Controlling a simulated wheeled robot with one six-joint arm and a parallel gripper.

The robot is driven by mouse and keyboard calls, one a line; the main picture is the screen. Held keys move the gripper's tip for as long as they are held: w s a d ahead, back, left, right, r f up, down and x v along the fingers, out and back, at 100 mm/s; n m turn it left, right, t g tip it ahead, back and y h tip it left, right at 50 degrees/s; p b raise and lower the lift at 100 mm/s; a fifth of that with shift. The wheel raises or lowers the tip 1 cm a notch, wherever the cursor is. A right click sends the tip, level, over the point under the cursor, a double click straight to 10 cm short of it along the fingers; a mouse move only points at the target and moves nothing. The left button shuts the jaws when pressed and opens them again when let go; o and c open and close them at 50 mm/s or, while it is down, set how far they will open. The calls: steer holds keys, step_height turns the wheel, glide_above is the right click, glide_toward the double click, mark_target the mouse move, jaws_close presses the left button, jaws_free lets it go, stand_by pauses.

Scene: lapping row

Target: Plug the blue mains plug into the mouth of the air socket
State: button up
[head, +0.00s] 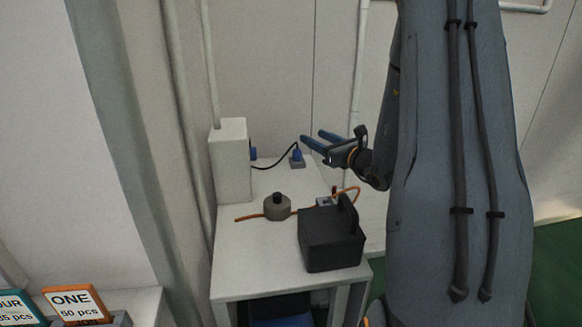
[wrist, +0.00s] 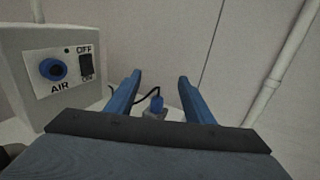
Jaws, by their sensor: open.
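The blue mains plug (head: 297,153) stands in a small grey holder (head: 297,163) at the back of the white table, with a black cord running left from it. In the wrist view the plug (wrist: 157,103) shows low between the fingers, farther off. The air socket (wrist: 53,70) is a blue ring with a dark mouth on the face of a grey-white box (head: 230,160), marked AIR. In the head view its blue edge (head: 253,150) shows on the box's right side. My gripper (head: 316,139) is open and empty, to the right of and apart from the plug, fingers pointing left.
A dark switch (wrist: 86,67) marked OFF and ON sits beside the socket. A grey round block with a dark knob (head: 277,207), an orange cable (head: 247,217) and a black case with a handle (head: 331,238) stand nearer on the table (head: 245,265). A wall pipe (head: 361,60) rises behind.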

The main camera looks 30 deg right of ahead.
steer(key=b, duration=0.8)
glide_toward(300, 153)
steer(key=w, duration=0.2)
steer(key=w+a, duration=0.1)
steer(key=w, duration=0.1)
steer(key=shift+a+f, duration=0.1)
steer(key=shift+w+a+b, duration=0.15)
steer(key=shift+w+b, duration=0.1)
steer(key=shift+w, duration=1.65)
steer(key=shift+w+a+b, duration=0.2)
steer(key=shift+w+b, duration=0.05)
steer(key=shift+w, duration=1.65)
steer(key=c, duration=1.1)
steer(key=shift+c, duration=0.2)
step_height(300, 153, up, 10)
steer(key=shift+r+p, duration=0.1)
steer(key=shift+p, duration=0.85)
